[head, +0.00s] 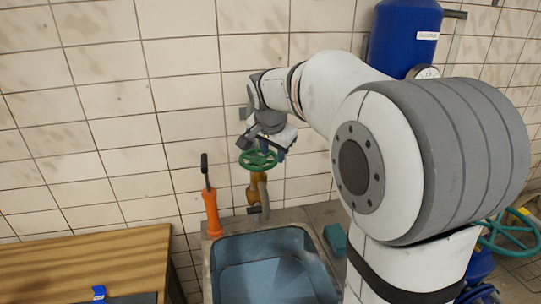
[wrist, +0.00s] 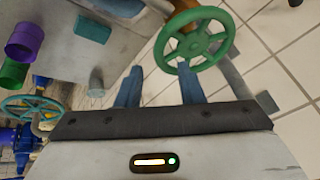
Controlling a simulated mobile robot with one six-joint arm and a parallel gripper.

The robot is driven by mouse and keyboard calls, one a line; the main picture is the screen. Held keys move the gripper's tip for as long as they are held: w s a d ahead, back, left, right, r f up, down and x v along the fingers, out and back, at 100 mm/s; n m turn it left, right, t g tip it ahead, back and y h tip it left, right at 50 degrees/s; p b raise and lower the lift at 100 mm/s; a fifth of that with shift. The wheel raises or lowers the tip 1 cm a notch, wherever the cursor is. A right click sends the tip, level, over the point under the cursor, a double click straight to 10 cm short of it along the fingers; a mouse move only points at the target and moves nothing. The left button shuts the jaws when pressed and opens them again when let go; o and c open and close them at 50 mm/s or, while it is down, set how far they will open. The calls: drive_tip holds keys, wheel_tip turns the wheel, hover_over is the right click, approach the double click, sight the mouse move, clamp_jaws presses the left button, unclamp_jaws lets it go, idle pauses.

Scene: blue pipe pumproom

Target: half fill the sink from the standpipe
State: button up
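The standpipe (head: 262,190) has a brass-coloured body and a grey spout over the back edge of the sink. Its green handwheel (head: 258,161) sits on top and shows large in the wrist view (wrist: 195,40). My gripper (head: 266,148) is just above the handwheel. In the wrist view its blue fingers (wrist: 158,78) are apart with nothing clearly between them. The right fingertip overlaps the wheel's near rim; I cannot tell whether it touches. The sink (head: 212,265) is grey-rimmed with a blue interior; I cannot tell whether it holds water. No stream shows at the spout.
An orange tool with a black handle (head: 210,205) stands left of the sink. A teal block (head: 335,240) lies to its right. A wooden bench (head: 90,262) is at left, a blue tank (head: 405,35) behind my arm, and another handwheel (head: 512,236) at right.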

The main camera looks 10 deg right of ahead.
sight(274, 162)
drive_tip(key=shift+x, duration=1.75)
